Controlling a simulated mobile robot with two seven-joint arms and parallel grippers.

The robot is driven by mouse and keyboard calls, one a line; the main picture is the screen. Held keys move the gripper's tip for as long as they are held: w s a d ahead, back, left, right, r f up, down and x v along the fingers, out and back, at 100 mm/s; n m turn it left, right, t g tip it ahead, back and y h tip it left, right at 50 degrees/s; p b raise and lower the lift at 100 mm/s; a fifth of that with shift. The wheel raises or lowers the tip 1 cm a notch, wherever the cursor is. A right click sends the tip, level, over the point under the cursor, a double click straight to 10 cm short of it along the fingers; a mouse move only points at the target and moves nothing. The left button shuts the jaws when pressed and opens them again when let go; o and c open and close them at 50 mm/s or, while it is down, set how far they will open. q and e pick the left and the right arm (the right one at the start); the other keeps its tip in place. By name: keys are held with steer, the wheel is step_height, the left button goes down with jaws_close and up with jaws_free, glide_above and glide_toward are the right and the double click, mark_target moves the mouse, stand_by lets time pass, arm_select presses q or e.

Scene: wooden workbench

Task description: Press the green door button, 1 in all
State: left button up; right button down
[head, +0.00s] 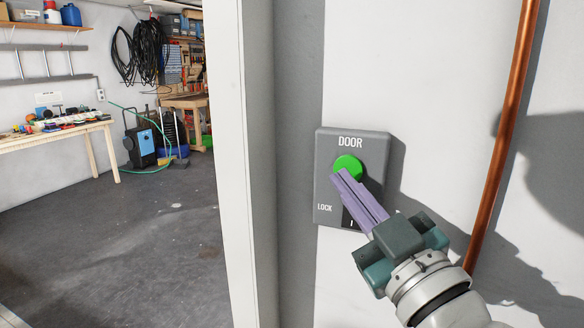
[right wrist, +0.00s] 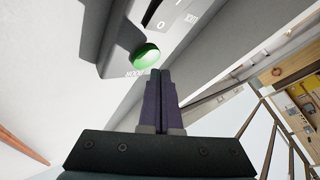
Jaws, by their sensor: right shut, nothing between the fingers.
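The green door button (head: 347,166) is round and sits on a grey wall box (head: 325,190) marked DOOR above and LOCK below. In the right wrist view the button (right wrist: 146,54) is just above and left of the fingertips. My right gripper (head: 341,175) is shut and empty, its purple fingers pointing up and left at the button. In the head view the fingertips overlap the button's lower edge. In the right wrist view (right wrist: 161,73) they appear close beside it; I cannot tell whether they touch. A dark lock switch (head: 349,218) is partly hidden behind the fingers. My left gripper is out of view.
A copper pipe (head: 505,130) runs down the wall right of the box, near my right arm. A white door frame (head: 232,150) stands to the left. Beyond it are open floor (head: 130,240) and a workbench (head: 55,137) with various items.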

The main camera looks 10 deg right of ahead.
steer(key=shift+w, duration=0.1)
stand_by(0.6)
steer(key=shift+w+d, duration=0.25)
